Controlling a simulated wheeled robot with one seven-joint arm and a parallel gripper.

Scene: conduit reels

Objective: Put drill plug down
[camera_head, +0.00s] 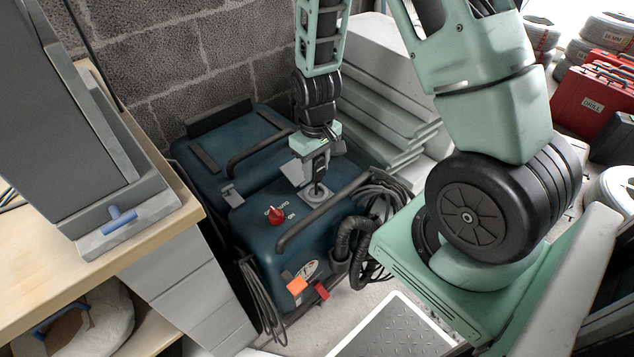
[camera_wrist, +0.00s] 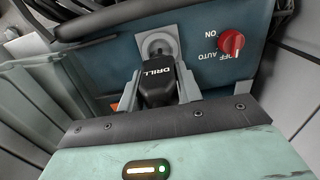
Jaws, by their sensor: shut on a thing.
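The drill plug (camera_wrist: 158,86) is black with "DRILL" printed on it. In the wrist view it sits between the fingers of my gripper (camera_wrist: 160,92), which is shut on it. The plug's far end is at the round grey socket (camera_wrist: 158,46) on the blue machine (camera_wrist: 210,35); I cannot tell how deep it sits. In the head view my gripper (camera_head: 318,172) reaches down to the top of the blue machine (camera_head: 250,235), with the plug (camera_head: 318,190) below the fingers, at the grey socket plate (camera_head: 314,195).
A red rotary switch (camera_head: 276,214) marked OFF, AUTO and ON is beside the socket. A black handle bar (camera_head: 320,212) and coiled hoses (camera_head: 375,205) are close by. A wooden workbench (camera_head: 60,290) stands at left. Red cases, one labelled DRILL (camera_head: 592,104), stand at far right.

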